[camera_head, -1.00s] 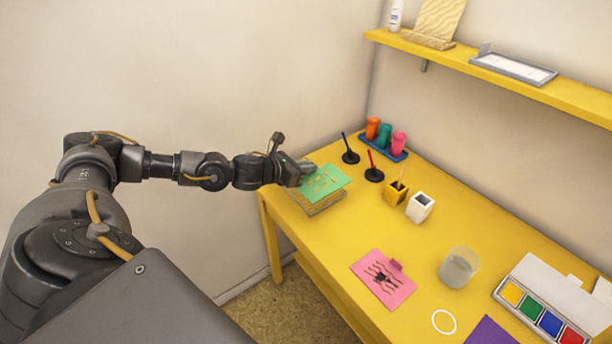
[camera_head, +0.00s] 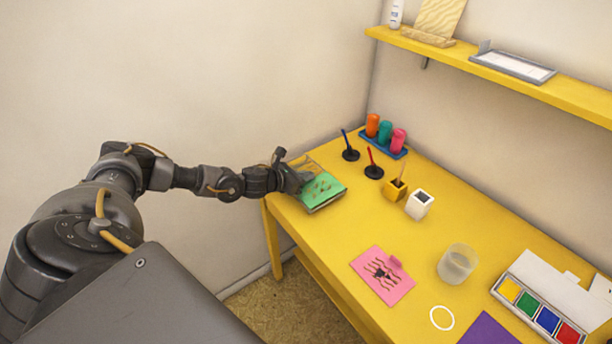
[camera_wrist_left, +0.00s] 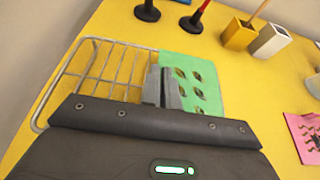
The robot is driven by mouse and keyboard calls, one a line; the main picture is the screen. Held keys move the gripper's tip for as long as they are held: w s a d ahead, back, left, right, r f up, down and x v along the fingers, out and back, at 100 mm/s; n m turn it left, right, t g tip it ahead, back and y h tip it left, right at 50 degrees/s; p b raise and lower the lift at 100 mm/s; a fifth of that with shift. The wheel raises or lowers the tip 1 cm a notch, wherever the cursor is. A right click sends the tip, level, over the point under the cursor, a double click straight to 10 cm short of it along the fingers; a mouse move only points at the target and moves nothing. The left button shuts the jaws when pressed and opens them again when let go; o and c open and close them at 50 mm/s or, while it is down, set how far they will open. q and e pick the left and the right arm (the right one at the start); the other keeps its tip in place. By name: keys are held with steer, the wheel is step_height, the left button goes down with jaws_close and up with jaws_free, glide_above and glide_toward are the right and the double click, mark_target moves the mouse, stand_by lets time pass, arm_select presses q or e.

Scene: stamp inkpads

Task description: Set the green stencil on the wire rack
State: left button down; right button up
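The green stencil (camera_head: 326,188) is a flat sheet with several leaf-shaped holes. In the head view it lies over the near part of the wire rack (camera_head: 303,162) at the table's left end. In the left wrist view the stencil (camera_wrist_left: 202,88) overlaps the right part of the rack (camera_wrist_left: 92,62), and the rack's left part is bare. My left gripper (camera_head: 304,182) is at the stencil's left edge. In the left wrist view its fingers (camera_wrist_left: 162,88) are close together with the stencil's edge at them. My right gripper is not in view.
Two stamps (camera_head: 372,170) on black bases, a yellow pot (camera_head: 393,191) and a white pot (camera_head: 419,205) stand behind the rack. The yellow table between is clear.

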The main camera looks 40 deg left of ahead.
arm_select(q)
steer(key=shift+f, duration=0.1)
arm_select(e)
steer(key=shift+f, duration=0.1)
arm_select(q)
steer(key=c, duration=2)
jaws_free()
steer(key=shift+c, duration=0.2)
steer(key=o, duration=0.4)
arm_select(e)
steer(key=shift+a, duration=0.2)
